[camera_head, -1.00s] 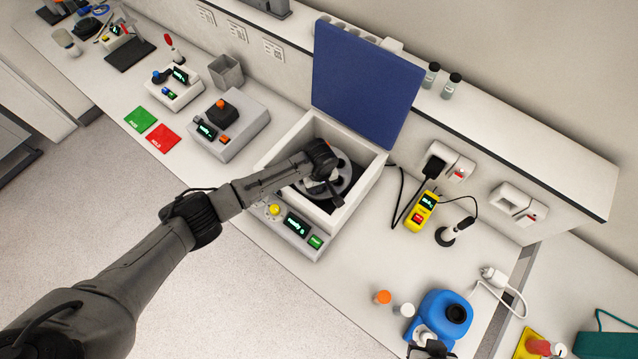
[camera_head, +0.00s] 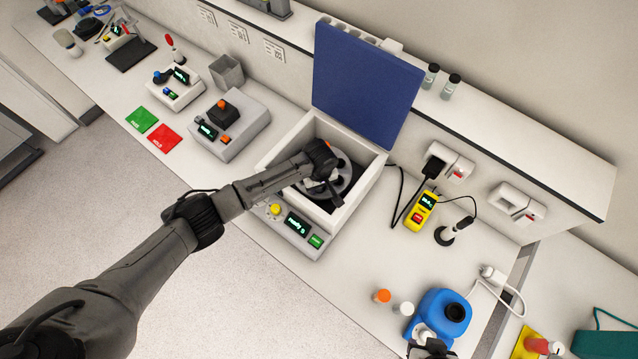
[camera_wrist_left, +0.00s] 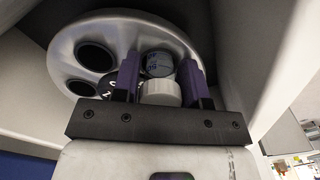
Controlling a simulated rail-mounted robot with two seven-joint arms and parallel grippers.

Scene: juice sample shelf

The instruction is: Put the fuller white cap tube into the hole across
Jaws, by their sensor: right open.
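The centrifuge rotor (camera_head: 345,180) is a grey disc inside the open white centrifuge box (camera_head: 365,185). My left gripper (camera_head: 322,184) reaches down into the box, over the rotor. In the left wrist view, its purple fingers (camera_wrist_left: 162,80) are on either side of a white cap tube (camera_wrist_left: 160,92) and appear closed on it. The tube's labelled body shows beyond the cap, against the rotor (camera_wrist_left: 115,28); how deep it sits is hidden. Dark empty holes show on the rotor's left side. My right gripper (camera_head: 430,349) is at the bottom edge, partly cut off, by a blue device.
The blue lid (camera_head: 365,85) stands open behind the box. The blue device (camera_head: 441,314), an orange cap (camera_head: 382,296) and a white cap (camera_head: 404,308) are at the front right. A yellow meter (camera_head: 421,211) with cables stands right of the box. Two vials (camera_head: 452,86) stand on the shelf.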

